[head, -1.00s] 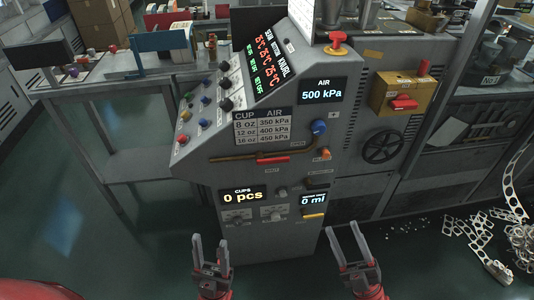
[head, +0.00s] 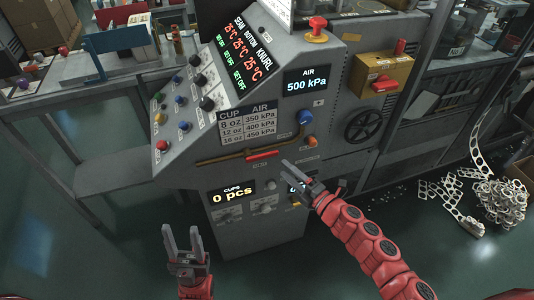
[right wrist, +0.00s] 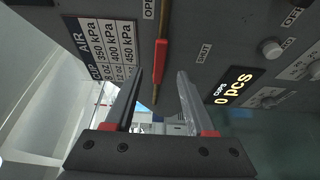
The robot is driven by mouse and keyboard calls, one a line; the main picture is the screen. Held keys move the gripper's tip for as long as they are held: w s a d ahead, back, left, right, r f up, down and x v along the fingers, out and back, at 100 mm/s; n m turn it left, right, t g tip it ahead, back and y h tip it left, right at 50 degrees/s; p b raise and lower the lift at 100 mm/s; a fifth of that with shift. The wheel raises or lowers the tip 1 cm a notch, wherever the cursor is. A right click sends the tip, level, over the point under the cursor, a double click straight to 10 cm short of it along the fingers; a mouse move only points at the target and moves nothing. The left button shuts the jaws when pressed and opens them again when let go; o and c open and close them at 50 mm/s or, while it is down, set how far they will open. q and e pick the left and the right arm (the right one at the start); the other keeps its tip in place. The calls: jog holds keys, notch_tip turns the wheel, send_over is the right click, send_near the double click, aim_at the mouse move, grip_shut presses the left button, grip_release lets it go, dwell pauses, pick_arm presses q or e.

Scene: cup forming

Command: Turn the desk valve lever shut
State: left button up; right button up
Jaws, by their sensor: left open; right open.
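The valve lever (head: 262,155) is a red handle on the brass pipe across the front of the grey desk panel. It lies along the pipe. In the right wrist view the lever (right wrist: 161,62) lies ahead of the fingertips, in line with the gap between them. An OPEN label (right wrist: 149,8) is by its far end and a SHUT label (right wrist: 204,53) to its side. My right gripper (head: 300,176) is open and empty, just below and right of the lever, apart from it. My left gripper (head: 182,238) is open and empty, low in front of the panel.
A blue knob (head: 305,117) and an orange knob (head: 311,141) sit right of the lever. The CUPS display (head: 232,194) and dials are below it. A yellow box with a red handle (head: 384,86) is at the right. Metal scrap (head: 490,200) lies on the right floor.

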aim_at(269, 157)
jog(key=p+x, duration=0.1)
jog(key=x, duration=0.7)
jog(key=shift+r, duration=0.1)
jog(key=shift+w+a, duration=0.55)
grip_shut()
jog(key=shift+d, duration=0.1)
dwell(0.6)
